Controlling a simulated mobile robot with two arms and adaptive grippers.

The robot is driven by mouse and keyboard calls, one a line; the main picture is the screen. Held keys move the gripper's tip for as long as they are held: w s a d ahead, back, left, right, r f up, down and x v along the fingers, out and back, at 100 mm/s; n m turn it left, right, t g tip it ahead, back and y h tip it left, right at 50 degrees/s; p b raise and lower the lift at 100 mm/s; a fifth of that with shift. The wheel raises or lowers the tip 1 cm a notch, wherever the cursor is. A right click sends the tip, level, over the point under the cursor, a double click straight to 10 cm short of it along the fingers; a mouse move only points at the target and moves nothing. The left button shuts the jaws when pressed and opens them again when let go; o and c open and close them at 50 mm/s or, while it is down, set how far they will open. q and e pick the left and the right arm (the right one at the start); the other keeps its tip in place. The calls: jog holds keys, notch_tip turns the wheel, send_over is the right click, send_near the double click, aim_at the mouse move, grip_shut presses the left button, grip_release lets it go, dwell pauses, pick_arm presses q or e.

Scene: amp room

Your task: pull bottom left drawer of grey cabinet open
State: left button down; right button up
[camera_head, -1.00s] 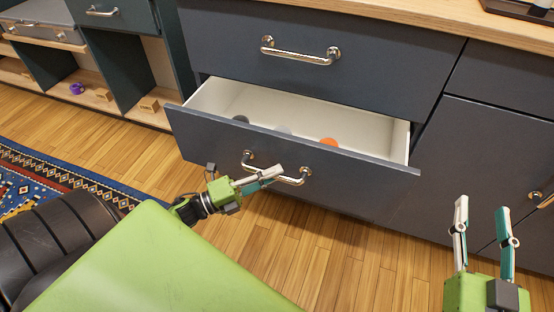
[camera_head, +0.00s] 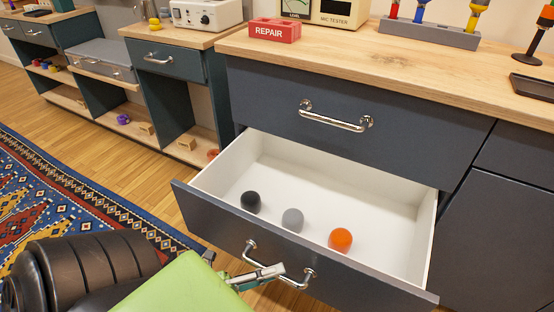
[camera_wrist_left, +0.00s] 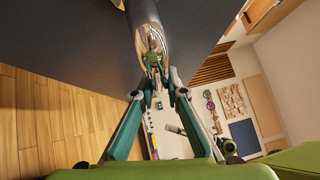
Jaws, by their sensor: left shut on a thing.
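The bottom left drawer (camera_head: 290,245) of the grey cabinet stands well open, its white inside showing. A black ball (camera_head: 251,201), a grey ball (camera_head: 292,219) and an orange ball (camera_head: 340,239) lie in it. Its metal bar handle (camera_head: 304,281) is on the grey front. My left gripper (camera_head: 264,274) is shut on this handle; the handle (camera_wrist_left: 146,22) also runs between the fingers (camera_wrist_left: 158,80) in the left wrist view. My right gripper is out of view.
The closed drawer above (camera_head: 345,120) has a similar handle. The wooden worktop (camera_head: 385,75) carries a red REPAIR box (camera_head: 274,30), a meter and a bottle rack. A patterned rug (camera_head: 60,195) lies on the floor at the left, near green shelving (camera_head: 180,105).

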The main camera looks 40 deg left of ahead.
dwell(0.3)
pick_arm(q)
jog(key=c, duration=2)
grip_release()
jog(key=shift+s, duration=0.1)
jog(key=v, duration=1.2)
